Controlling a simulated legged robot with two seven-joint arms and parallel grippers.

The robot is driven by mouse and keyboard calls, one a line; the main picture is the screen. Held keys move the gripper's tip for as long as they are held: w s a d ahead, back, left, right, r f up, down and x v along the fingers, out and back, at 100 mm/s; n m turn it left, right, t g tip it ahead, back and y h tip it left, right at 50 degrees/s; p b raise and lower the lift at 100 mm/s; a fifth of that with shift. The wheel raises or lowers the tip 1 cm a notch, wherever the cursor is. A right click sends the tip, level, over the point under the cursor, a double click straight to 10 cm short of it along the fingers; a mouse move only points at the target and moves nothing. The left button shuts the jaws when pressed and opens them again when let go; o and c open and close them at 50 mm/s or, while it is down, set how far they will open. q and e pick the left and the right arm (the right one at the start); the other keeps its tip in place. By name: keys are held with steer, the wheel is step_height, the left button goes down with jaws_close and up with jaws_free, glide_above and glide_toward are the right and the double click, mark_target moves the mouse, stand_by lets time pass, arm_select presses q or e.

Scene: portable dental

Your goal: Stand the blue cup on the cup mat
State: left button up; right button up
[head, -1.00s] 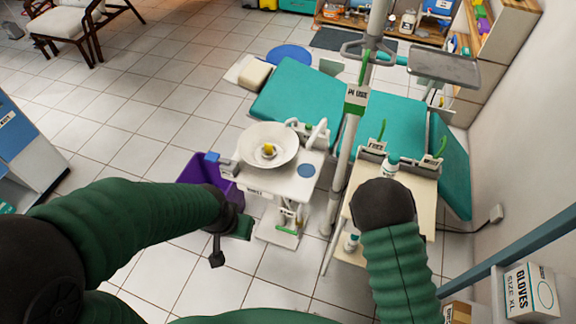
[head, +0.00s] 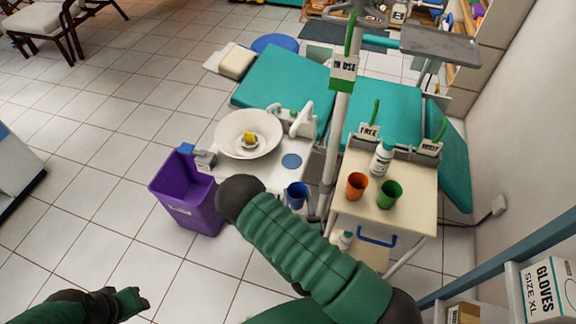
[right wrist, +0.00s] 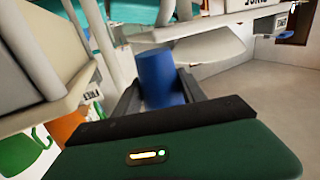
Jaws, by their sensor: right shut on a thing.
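The blue cup (head: 297,194) is in my right gripper, at the front right edge of the white unit in the head view. The right wrist view shows the cup (right wrist: 162,74) between the two dark fingers of my right gripper (right wrist: 160,92), which is shut on it. The cup mat (head: 291,161) is a flat blue disc on the white unit, just behind the cup in the picture, and bare. My right arm hides part of the unit's front. My left gripper (head: 128,300) is low at the left, away from the unit; its jaws are unclear.
A white bowl (head: 235,146) stands left of the mat, and a pole (head: 335,135) rises to its right. An orange cup (head: 356,187), a green cup (head: 390,195) and a bottle (head: 381,160) stand on the right trolley. A purple bin (head: 183,205) is at the left.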

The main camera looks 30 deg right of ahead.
mark_target(296, 190)
steer(key=x, duration=1.7)
steer(key=shift+b, duration=0.3)
steer(key=shift+f, duration=0.3)
steer(key=o, duration=1.5)
steer(key=shift+s+r, duration=0.1)
steer(key=shift+c, duration=0.2)
steer(key=shift+r, duration=0.2)
steer(key=v, duration=1.2)
steer(key=shift+p, duration=0.35)
